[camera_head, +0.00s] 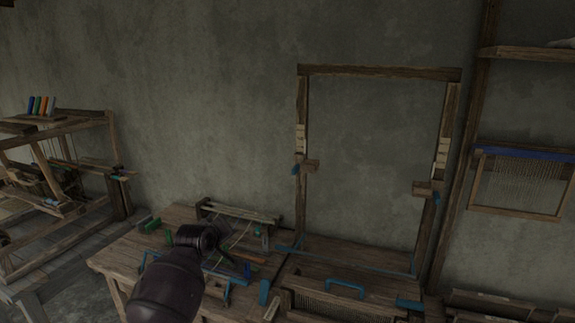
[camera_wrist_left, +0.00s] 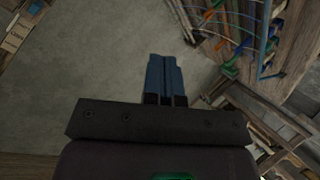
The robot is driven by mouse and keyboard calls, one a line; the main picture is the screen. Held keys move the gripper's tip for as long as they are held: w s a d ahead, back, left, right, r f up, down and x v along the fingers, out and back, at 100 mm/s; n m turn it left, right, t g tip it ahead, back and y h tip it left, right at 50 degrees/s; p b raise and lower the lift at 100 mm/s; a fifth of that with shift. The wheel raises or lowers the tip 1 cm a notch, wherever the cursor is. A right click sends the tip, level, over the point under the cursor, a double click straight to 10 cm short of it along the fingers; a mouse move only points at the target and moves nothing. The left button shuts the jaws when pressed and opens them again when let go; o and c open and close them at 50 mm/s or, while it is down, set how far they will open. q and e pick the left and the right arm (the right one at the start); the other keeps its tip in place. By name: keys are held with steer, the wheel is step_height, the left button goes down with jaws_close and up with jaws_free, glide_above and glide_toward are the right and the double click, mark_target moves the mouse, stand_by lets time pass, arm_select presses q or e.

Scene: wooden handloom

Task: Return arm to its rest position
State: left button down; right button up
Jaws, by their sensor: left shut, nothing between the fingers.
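My left arm, dark and rounded, comes up from the bottom of the head view in front of a wooden table (camera_head: 120,262). Its gripper is dark and small there, and its fingertips are hard to make out against the clutter. In the left wrist view my left gripper (camera_wrist_left: 165,80) shows two blue fingers side by side, shut with nothing between them. My right gripper is not in view.
A tall wooden frame (camera_head: 378,72) stands at the table's back right. A small frame (camera_head: 238,213) and blue and green parts clutter the tabletop. A loom (camera_head: 70,148) stands far left. A wall frame (camera_head: 520,212) hangs right. Wooden structures with coloured strands (camera_wrist_left: 235,30) flank the wrist view.

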arm_select(q)
steer(key=s+a+f+m+y+b, duration=0.1)
steer(key=s+a+f+m, duration=0.1)
steer(key=s+f, duration=0.6)
steer(key=s+a+f+m+y, duration=0.1)
steer(key=s+a+f+m, duration=0.2)
steer(key=s, duration=1.9)
steer(key=s+a+f+m+b, duration=0.1)
steer(key=s+a+f, duration=0.3)
steer(key=s+f, duration=0.9)
steer(key=shift+s+a+f+m+y+b, duration=0.15)
steer(key=shift+s+a+m+y+b, duration=0.2)
steer(key=shift+s+m, duration=0.5)
steer(key=shift+s+d, duration=0.1)
